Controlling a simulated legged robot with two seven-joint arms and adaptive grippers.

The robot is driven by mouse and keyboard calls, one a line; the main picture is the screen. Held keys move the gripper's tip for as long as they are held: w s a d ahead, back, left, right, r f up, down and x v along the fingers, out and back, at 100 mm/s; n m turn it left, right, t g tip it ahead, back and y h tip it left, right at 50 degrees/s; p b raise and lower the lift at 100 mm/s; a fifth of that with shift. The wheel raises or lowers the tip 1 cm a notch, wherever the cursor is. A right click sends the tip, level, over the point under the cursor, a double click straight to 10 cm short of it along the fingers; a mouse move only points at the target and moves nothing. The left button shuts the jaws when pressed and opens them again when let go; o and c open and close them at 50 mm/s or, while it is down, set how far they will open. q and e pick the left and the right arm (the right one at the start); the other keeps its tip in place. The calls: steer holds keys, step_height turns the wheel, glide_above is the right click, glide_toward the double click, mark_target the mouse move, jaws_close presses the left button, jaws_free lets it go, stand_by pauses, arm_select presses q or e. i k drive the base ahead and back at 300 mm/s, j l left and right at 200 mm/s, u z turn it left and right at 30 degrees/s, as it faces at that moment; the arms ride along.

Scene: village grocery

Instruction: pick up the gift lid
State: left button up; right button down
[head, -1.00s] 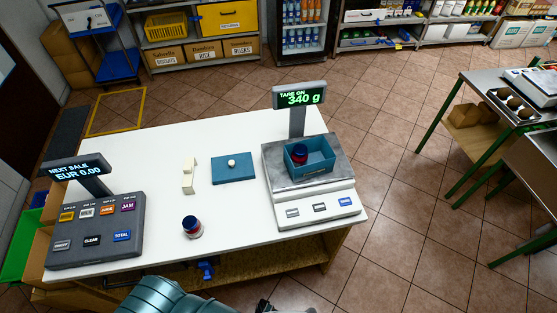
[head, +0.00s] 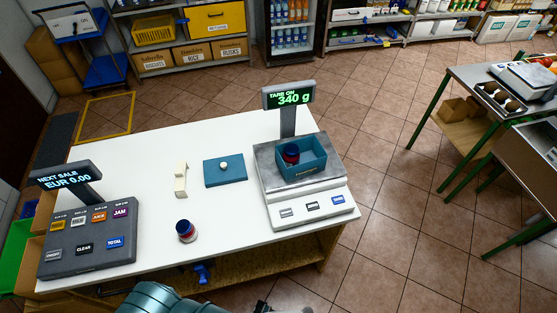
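The gift lid (head: 211,175), a flat teal square with a pale round knob on top, lies on the white counter (head: 130,180) near its middle. The matching open teal gift box (head: 318,163) sits on the scale's metal plate. A dark jar with a red band (head: 291,154) stands inside the box. Neither gripper can be made out. A teal rounded link of my arm shows at the bottom edge, well short of the lid, and small dark parts at the bottom centre cannot be identified. Nothing touches the lid.
The scale (head: 312,205), its display reading 340 g, stands right of the lid. A cream upright piece (head: 181,180) stands just left of it. Another jar (head: 187,231) stands near the front edge. The till (head: 88,243) is at left.

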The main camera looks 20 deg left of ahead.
mark_target(226, 169)
steer(key=k+j+z, duration=0.3)
steer(key=j+z, duration=0.2)
steer(key=k+j+z, duration=0.45)
steer(key=i+l, duration=0.05)
steer(key=l, duration=0.05)
